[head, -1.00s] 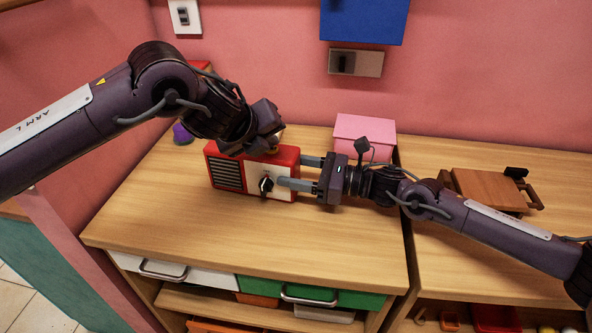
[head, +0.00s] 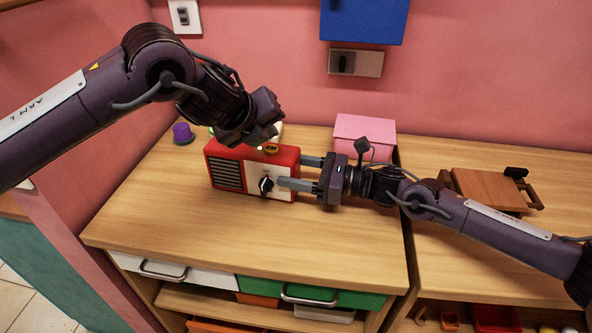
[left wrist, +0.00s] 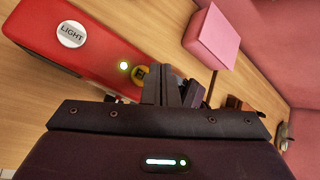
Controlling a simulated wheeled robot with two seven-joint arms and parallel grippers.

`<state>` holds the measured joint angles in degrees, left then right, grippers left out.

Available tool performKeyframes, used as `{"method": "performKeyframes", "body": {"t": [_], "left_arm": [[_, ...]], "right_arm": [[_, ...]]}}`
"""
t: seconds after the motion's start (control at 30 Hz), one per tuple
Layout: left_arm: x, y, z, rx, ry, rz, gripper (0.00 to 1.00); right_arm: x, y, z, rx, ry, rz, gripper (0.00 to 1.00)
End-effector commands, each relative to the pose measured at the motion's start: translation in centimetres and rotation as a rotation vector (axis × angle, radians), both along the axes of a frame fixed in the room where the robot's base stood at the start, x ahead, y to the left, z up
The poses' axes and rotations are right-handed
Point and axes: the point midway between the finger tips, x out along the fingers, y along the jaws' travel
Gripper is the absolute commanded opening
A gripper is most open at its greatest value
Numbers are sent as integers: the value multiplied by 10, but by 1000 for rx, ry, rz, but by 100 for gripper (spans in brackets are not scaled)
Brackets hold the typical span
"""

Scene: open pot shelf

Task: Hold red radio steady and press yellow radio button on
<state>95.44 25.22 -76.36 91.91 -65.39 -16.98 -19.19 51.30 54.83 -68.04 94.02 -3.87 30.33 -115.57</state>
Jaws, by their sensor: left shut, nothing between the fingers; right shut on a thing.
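The red radio (head: 225,152) stands on the wooden top, with a dark speaker grille and a black knob on its white front. My right gripper (head: 289,171) is shut on the radio's right end, one finger in front and one behind. My left gripper (head: 262,124) is shut and empty above the radio's top. In the left wrist view its fingers (left wrist: 175,88) partly cover the yellow button (left wrist: 139,73). A white LIGHT button (left wrist: 71,34) shows further along the top.
A pink box (head: 363,130) stands behind my right gripper. A purple object (head: 183,133) is at the back left. A wooden board (head: 487,190) lies on the right-hand top. The wooden top in front of the radio is clear. A pink wall closes the back.

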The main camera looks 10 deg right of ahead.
Motion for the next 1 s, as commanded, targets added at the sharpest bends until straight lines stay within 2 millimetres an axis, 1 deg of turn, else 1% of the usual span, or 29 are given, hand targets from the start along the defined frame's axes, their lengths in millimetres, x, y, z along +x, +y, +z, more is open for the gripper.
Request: {"method": "performKeyframes", "body": {"t": [0.03,0.1,0.3,0.43,0.57,0.87,0.9,1.0], "left_arm": [[0,-1,7,-2,-3,-1,0],[0,-1,14,-1,-3,-1,0],[0,-1,34,-2,-3,-1,0],[0,0,44,-1,-2,1,0],[0,0,49,-1,-1,0,0],[0,0,49,-1,0,-1,0],[0,0,49,-1,0,-1,0],[0,0,49,-1,0,-1,0]], "right_arm": [[0,0,0,1,-1,-1,13],[0,0,0,1,-1,-1,13],[0,0,0,1,-1,-1,13],[0,0,0,1,-1,-1,13],[0,0,0,1,-1,-1,13],[0,0,0,1,-1,-1,13],[0,0,0,1,-1,-1,61],[0,0,0,0,-1,-1,74]]}}
